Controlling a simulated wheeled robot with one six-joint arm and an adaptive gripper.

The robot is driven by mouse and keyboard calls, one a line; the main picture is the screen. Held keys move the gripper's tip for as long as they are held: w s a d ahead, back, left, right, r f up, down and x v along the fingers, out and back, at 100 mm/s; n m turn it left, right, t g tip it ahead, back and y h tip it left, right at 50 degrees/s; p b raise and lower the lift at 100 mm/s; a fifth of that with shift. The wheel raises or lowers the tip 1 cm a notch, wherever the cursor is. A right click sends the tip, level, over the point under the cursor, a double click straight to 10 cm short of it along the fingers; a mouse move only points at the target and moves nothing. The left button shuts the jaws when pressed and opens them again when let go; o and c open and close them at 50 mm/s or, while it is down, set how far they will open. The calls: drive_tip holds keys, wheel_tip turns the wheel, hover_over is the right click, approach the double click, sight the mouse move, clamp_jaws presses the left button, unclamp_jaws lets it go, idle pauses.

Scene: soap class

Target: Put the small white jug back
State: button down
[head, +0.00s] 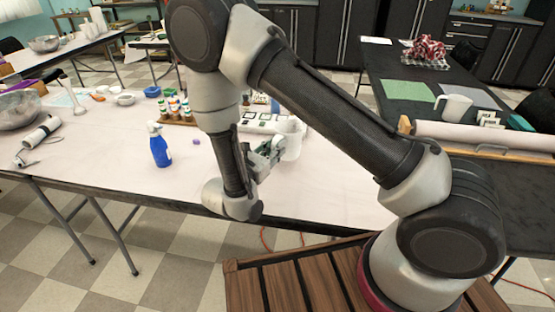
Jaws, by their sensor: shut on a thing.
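A small white jug (292,143) is at my gripper (275,150), over the right part of the long white-covered table (120,180). The gripper is shut on its left side. My own arm crosses the view and hides part of the gripper and some of the table. I cannot tell whether the jug's base touches the table. A second, larger white jug (453,107) stands on the dark table at the right.
A blue spray bottle (160,146) stands left of my arm. A rack of small bottles (178,110) and a white tray (258,122) are behind. The table front between spray bottle and arm is clear. A paper roll (485,135) lies at right.

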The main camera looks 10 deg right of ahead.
drive_tip(key=shift+f, duration=2.1)
drive_tip(key=shift+f, duration=0.1)
drive_tip(key=c, duration=1.3)
unclamp_jaws()
